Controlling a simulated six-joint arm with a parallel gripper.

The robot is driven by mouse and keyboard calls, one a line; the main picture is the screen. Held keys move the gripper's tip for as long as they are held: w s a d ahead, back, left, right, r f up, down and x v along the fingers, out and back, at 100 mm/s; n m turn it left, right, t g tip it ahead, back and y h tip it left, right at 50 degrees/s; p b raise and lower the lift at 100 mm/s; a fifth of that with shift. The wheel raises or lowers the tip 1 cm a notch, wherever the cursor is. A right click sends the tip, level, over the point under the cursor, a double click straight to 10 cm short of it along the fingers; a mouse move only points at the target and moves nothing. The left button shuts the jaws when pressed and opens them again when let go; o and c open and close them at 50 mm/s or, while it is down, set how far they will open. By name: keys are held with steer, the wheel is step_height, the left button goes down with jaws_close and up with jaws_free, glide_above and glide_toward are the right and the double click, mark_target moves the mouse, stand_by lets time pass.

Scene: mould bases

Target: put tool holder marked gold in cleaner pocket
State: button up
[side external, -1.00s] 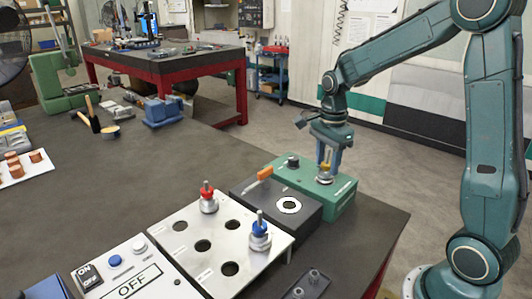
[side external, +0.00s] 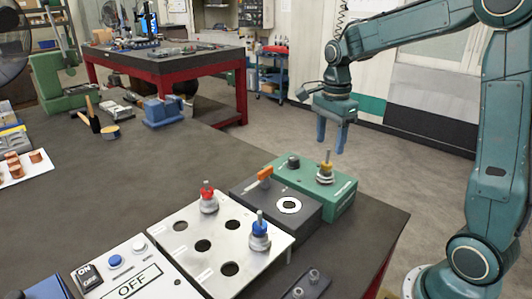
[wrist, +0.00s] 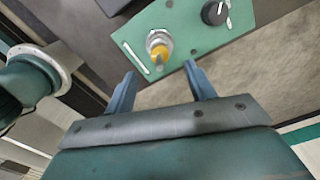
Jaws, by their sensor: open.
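The tool holder marked gold (side external: 326,170) stands upright in the green cleaner block (side external: 343,199) at the right end of the row of fixtures. It also shows in the wrist view, where the gold holder (wrist: 159,52) sits in the green plate (wrist: 190,22), beside a black knob (wrist: 215,12). My gripper (side external: 331,147) is open and empty, above the cleaner and apart from the holder. In the wrist view both blue fingers (wrist: 160,85) are spread, with the holder just beyond their tips. The pocket under the holder is hidden by it.
A dark block with a white ring (side external: 289,205) and an orange-handled lever (side external: 264,176) adjoins the cleaner. A silver rack (side external: 176,245) holds a red holder (side external: 208,197) and a blue holder (side external: 260,231), with several empty holes. The ON/OFF panel (side external: 130,270) is further left.

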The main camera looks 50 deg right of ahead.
step_height(320, 180, up, 7)
steer(key=shift+r, duration=0.2)
steer(key=shift+s, duration=0.1)
stand_by(0.6)
steer(key=s+a+f+n+t, duration=0.1)
steer(key=s+a+n+t, duration=0.1)
steer(key=s+a+n, duration=0.3)
steer(key=s+a+f+n+t, duration=0.2)
steer(key=s+a+n, duration=0.4)
steer(key=s+n, duration=0.7)
steer(key=n+t, duration=0.1)
steer(key=n, duration=0.2)
steer(key=shift+a+n+t, duration=0.3)
steer(key=shift+n, duration=0.1)
steer(key=shift+w, duration=0.1)
steer(key=shift+c, duration=0.3)
